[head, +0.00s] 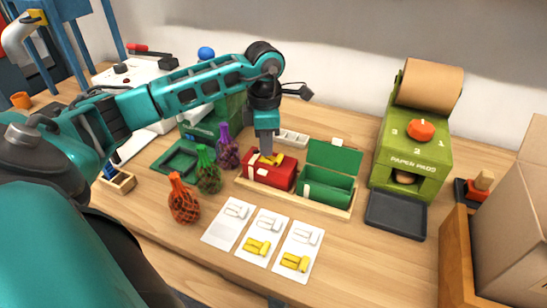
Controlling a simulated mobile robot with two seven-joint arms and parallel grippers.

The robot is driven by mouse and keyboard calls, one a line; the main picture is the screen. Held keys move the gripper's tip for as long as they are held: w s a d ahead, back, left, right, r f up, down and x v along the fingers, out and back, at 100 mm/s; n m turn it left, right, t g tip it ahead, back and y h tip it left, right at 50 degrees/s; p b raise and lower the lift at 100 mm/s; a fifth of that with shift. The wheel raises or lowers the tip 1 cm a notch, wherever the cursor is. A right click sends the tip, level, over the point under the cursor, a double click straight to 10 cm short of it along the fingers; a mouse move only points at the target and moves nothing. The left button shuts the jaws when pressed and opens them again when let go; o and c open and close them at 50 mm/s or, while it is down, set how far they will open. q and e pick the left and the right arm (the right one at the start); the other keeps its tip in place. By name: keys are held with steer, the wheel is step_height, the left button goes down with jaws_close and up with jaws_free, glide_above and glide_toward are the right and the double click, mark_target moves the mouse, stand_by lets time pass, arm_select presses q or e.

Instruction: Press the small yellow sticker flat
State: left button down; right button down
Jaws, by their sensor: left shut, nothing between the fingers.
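A small yellow sticker (279,158) lies on top of the red box (283,178), partly hidden by my left gripper. The red box sits in the left part of a wooden tray (316,208). My left gripper (267,153) points straight down over the red box, shut with nothing held. Its tips are at the sticker; I cannot tell whether they touch it. My right gripper is not in view.
A green box (340,158) with a raised lid stands right of the red one. White cards (250,257) with white and yellow pieces lie in front. Orange (184,203), green (208,178) and purple (228,155) net bags stand left. A green paper pads dispenser (412,142) stands right.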

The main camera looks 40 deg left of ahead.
arm_select(q)
steer(key=shift+s+f+b, duration=0.1)
steer(key=shift+f+b, duration=0.4)
steer(key=shift+f, duration=0.35)
stand_by(1.1)
steer(key=shift+r+p, duration=2.7)
steer(key=shift+r, duration=0.9)
